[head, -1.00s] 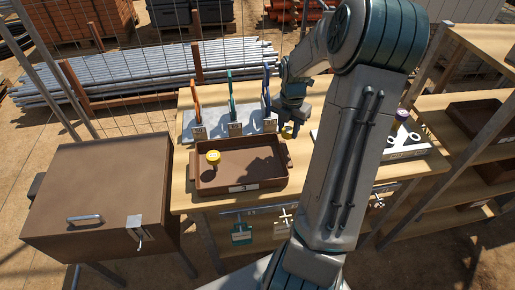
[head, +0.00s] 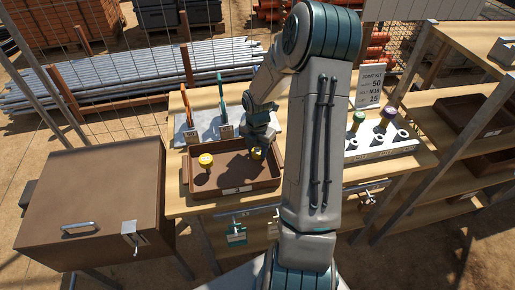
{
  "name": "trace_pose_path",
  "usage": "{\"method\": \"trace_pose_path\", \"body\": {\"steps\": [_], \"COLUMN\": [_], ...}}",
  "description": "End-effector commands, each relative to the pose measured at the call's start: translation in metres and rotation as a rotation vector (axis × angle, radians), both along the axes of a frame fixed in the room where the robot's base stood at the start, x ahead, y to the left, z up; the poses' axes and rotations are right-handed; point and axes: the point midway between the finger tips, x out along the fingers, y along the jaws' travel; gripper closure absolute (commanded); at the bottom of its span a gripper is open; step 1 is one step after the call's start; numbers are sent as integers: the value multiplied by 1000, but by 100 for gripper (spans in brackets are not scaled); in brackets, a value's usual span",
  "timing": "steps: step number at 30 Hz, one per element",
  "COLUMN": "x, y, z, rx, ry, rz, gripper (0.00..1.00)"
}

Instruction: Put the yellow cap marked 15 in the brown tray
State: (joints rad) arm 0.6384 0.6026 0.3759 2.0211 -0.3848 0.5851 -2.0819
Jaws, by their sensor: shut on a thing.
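The brown tray (head: 237,190) sits on the wooden bench, left of my arm in the head view. One yellow cap (head: 205,160) stands in the tray's left part. My gripper (head: 258,146) is over the tray's right part, shut on another yellow cap (head: 257,155). Whether that held cap touches the tray floor I cannot tell. The marks on both yellow caps are too small to read.
A white rack (head: 380,147) with holes stands right of my arm, with a green-topped piece (head: 358,119) and a purple-topped piece (head: 388,114). A sign (head: 370,86) stands behind. Tools with orange (head: 187,92) and teal (head: 221,97) handles stand behind the tray.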

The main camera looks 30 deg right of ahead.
Motion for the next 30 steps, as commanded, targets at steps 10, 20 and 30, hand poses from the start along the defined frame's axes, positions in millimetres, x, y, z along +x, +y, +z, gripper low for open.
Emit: {"method": "trace_pose_path", "body": {"steps": [10,20,30], "x": [0,1,1], "y": [0,-1,-1], "z": [-3,8,76], "rx": [0,-1,-3], "ry": [0,-2,-5], "rz": [0,-1,-3], "gripper": [43,43,43]}}
